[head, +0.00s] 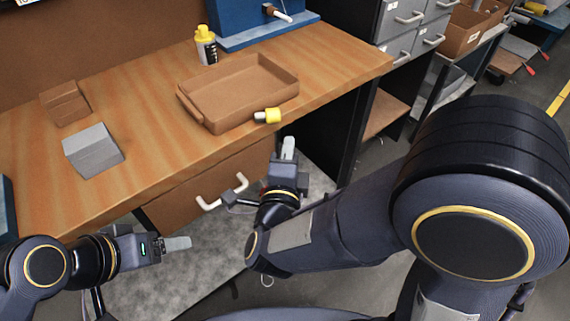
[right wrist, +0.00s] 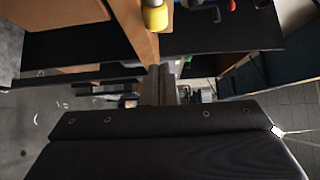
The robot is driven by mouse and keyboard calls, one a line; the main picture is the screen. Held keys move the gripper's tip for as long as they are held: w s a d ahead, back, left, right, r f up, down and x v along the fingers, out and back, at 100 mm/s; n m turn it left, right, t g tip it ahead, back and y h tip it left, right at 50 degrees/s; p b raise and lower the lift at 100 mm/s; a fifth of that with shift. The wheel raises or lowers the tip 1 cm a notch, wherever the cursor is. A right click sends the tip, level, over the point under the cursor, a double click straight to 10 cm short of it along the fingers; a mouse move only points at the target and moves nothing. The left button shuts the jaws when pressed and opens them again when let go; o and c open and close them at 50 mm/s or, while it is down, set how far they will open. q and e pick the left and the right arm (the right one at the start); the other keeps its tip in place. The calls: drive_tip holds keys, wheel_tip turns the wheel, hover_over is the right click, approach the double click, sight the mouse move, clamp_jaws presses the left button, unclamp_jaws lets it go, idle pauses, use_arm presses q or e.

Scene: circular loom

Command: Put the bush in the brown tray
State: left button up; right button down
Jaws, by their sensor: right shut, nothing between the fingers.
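The bush (head: 268,116), a small cylinder with a yellow end and a grey end, lies on the wooden table by the front right of the brown tray (head: 190,107). I cannot tell whether it touches the tray wall. The tray is open and empty. In the right wrist view the yellow end of the bush (right wrist: 155,18) shows at the top. My right gripper (head: 288,148) is shut and empty, in front of the table edge, a little nearer than the bush. Its fingers also show together in the right wrist view (right wrist: 158,85). My left gripper (head: 178,243) hangs at the lower left, away from the table top; its opening is unclear.
A yellow-capped bottle (head: 206,45) stands behind the tray, near a blue stand (head: 240,25). A grey block (head: 92,150) and a brown block (head: 64,104) sit at the left. A drawer with a white handle (head: 221,191) is under the table. Grey drawers (head: 405,20) stand at the right.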

sight(269, 120)
drive_tip(key=w, duration=0.2)
drive_tip(key=w+a, duration=0.2)
drive_tip(key=w, duration=0.1)
drive_tip(key=shift+w+p, duration=0.35)
drive_tip(key=shift+w, duration=0.1)
drive_tip(key=shift+w+a+f+b, duration=0.2)
drive_tip(key=shift+w+a+b, duration=0.45)
drive_tip(key=shift+w+b, duration=0.2)
drive_tip(key=shift+w+a+r, duration=0.15)
drive_tip(key=shift+w+a, duration=0.15)
drive_tip(key=shift+w, duration=0.05)
